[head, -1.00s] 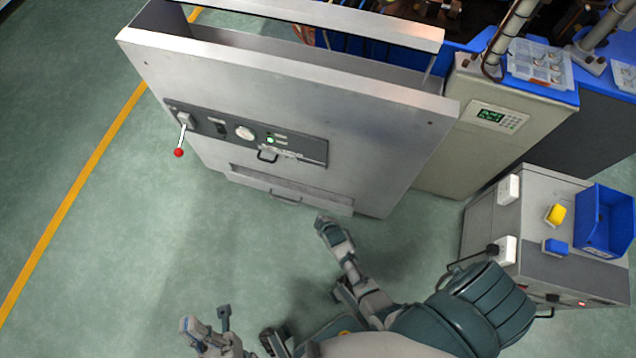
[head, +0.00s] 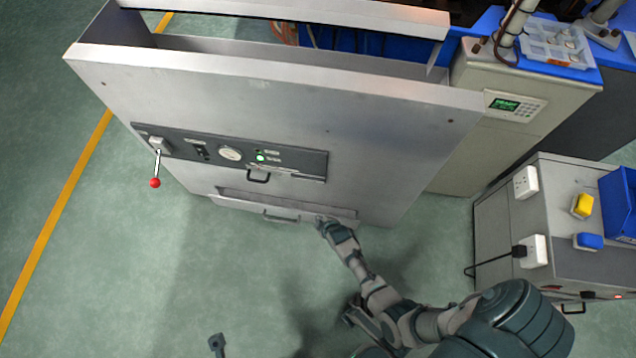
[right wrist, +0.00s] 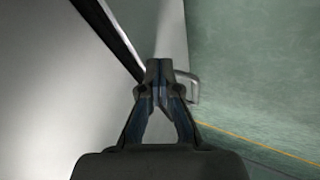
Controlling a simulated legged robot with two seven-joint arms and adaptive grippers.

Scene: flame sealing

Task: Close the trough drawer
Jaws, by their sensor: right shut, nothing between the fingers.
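The trough drawer (head: 340,213) is a long metal drawer low on the front of the grey steel machine (head: 250,110). It stands out from the panel, with its trough showing from above. Its thin handle (head: 280,217) is on the front face. My right gripper (head: 325,224) is shut and empty at the right end of the drawer front; I cannot tell whether it touches. In the right wrist view, the shut fingertips (right wrist: 158,68) are over the drawer's metal edge (right wrist: 171,28), beside the handle (right wrist: 188,88). Only a tip of my left gripper (head: 217,345) shows at the bottom edge.
A control strip (head: 230,153) with a red-knobbed lever (head: 155,182) sits above the drawer. A grey cabinet (head: 560,220) with sockets stands on the right. The green floor (head: 220,270) in front of the drawer is clear on the left.

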